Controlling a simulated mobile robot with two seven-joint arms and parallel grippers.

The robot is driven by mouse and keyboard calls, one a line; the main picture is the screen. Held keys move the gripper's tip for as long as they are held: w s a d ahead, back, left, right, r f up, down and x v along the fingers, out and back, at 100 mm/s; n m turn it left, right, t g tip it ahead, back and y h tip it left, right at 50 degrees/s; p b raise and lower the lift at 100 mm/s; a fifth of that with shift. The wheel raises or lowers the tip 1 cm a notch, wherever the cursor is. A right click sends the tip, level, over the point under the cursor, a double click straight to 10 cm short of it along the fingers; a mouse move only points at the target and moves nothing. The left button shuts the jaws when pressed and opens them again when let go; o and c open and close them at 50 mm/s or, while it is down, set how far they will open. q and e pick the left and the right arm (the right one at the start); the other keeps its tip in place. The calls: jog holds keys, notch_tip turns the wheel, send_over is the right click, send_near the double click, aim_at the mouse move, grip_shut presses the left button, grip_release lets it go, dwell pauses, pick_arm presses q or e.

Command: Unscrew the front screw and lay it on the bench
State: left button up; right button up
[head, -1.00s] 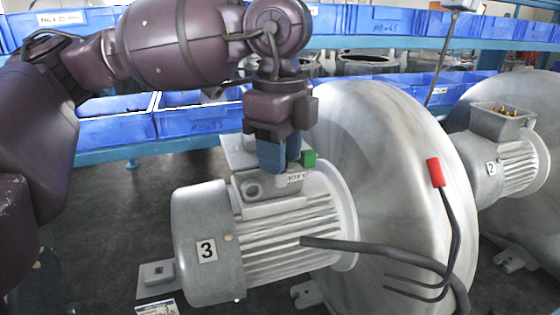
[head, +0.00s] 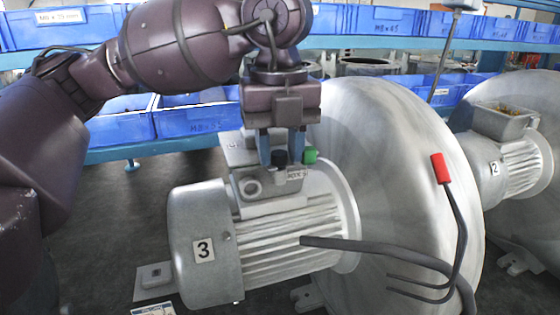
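The motor marked 3 (head: 290,245) has a grey terminal box (head: 268,203) on top. A small dark round-headed piece, which looks like the front screw (head: 279,158), stands upright on the box. My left gripper (head: 282,160) points straight down over it. Its two blue fingers are apart, one on each side of the dark piece, and I see no clear contact. A small green block (head: 310,155) is just right of the fingers. The screw's lower end is hidden. My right gripper is not in view.
A large grey blower housing (head: 410,180) stands right of the motor. A second motor marked 2 (head: 510,160) is at the right. Blue bins (head: 185,118) line shelves behind.

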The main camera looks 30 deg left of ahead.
pick_arm(q)
jog(key=m, duration=0.3)
jog(key=shift+f+b, duration=0.1)
jog(key=shift+b, duration=0.2)
jog(key=m+b, duration=0.1)
jog(key=m, duration=0.4)
jog(key=m+b, duration=0.1)
jog(key=m, duration=0.2)
jog(key=m+b, duration=0.1)
jog(key=m, duration=0.3)
jog(key=shift+m, duration=0.6)
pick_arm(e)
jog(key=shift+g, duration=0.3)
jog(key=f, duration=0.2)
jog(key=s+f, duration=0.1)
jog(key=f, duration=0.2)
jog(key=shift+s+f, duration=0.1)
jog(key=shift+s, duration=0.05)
pick_arm(q)
grip_shut()
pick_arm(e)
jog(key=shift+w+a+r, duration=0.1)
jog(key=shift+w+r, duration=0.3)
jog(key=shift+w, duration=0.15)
